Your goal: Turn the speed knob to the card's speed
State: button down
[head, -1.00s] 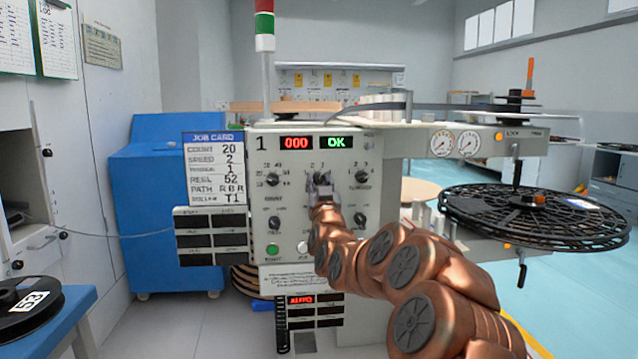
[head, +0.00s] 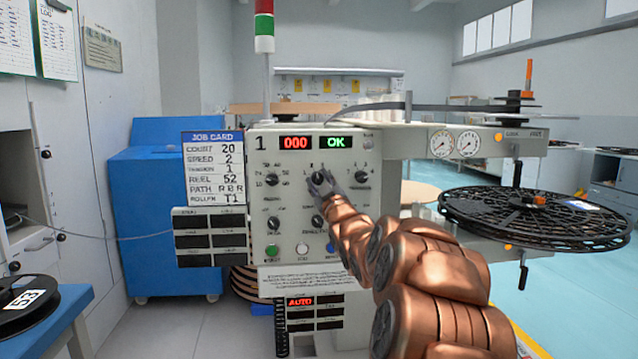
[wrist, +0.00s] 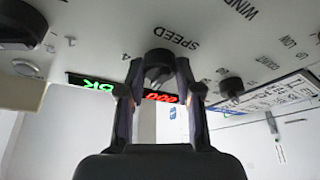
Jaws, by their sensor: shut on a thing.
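The speed knob (head: 319,177) is the dark middle knob in the upper row of the machine's light panel. It also shows in the wrist view (wrist: 158,60), below the printed word SPEED, which appears upside down. My gripper (head: 321,185) is shut on this knob, with one finger on each side of it in the wrist view (wrist: 158,85). The fingers partly hide the knob and its scale, so I cannot tell which number it points to. The job card (head: 213,168), left of the panel, reads SPEED 2.
Dark knobs flank it left (head: 272,179) and right (head: 361,177), with more below. A green button (head: 270,252) is at lower left. Red 000 (head: 296,143) and green OK (head: 336,143) displays are above. A large black reel (head: 535,218) stands right of my arm.

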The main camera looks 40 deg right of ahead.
jog(key=shift+n+y+p, duration=0.6)
jog(key=shift+n+y, duration=0.2)
jog(key=shift+n, duration=0.9)
jog(key=c, duration=0.8)
grip_release()
jog(key=shift+o, duration=0.2)
jog(key=shift+s, duration=0.1)
jog(key=v, duration=1.2)
jog(key=shift+r, duration=0.1)
